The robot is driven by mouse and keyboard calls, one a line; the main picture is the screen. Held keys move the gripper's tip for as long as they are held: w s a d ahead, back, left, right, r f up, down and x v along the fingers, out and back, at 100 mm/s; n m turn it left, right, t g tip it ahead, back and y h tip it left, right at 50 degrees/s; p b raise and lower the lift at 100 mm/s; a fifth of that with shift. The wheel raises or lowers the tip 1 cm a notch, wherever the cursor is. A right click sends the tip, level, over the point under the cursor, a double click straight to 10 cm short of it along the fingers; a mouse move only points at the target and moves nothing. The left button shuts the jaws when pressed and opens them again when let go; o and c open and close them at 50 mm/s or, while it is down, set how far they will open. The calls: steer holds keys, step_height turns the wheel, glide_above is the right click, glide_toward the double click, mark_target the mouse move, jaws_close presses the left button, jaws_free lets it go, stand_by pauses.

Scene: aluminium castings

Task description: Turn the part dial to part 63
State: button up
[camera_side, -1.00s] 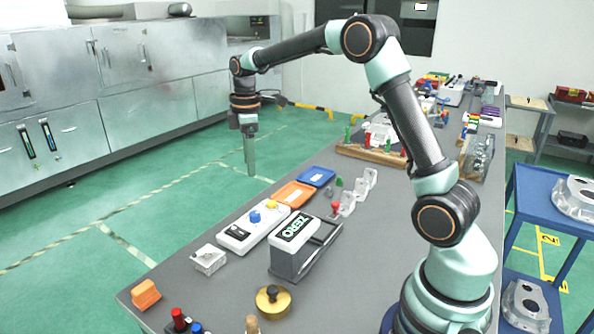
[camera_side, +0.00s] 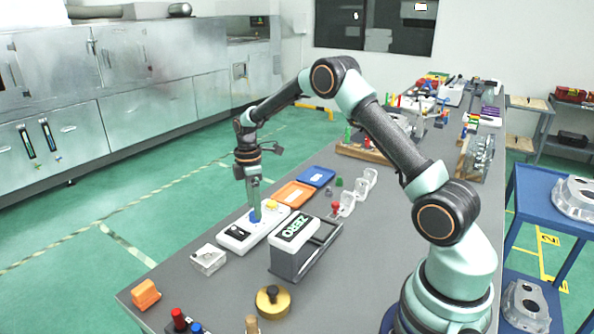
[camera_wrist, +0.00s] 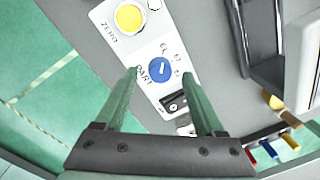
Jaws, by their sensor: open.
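The part dial is a blue round knob (camera_wrist: 160,70) with a short white mark, on a white control box (camera_side: 236,236). The word PART and small numbers are printed around it; I cannot read the numbers surely. In the wrist view my gripper (camera_wrist: 159,76) is open, one finger on each side of the dial, with gaps. I cannot tell whether the fingertips are above the knob or down beside it.
A yellow button (camera_wrist: 129,18) marked ZERO is on the same box. An orange tray (camera_side: 294,194) and a blue tray (camera_side: 318,176) lie behind. A small metal casting (camera_side: 208,258) lies in front.

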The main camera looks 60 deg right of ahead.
steer(key=shift+f, duration=1.05)
jaws_close()
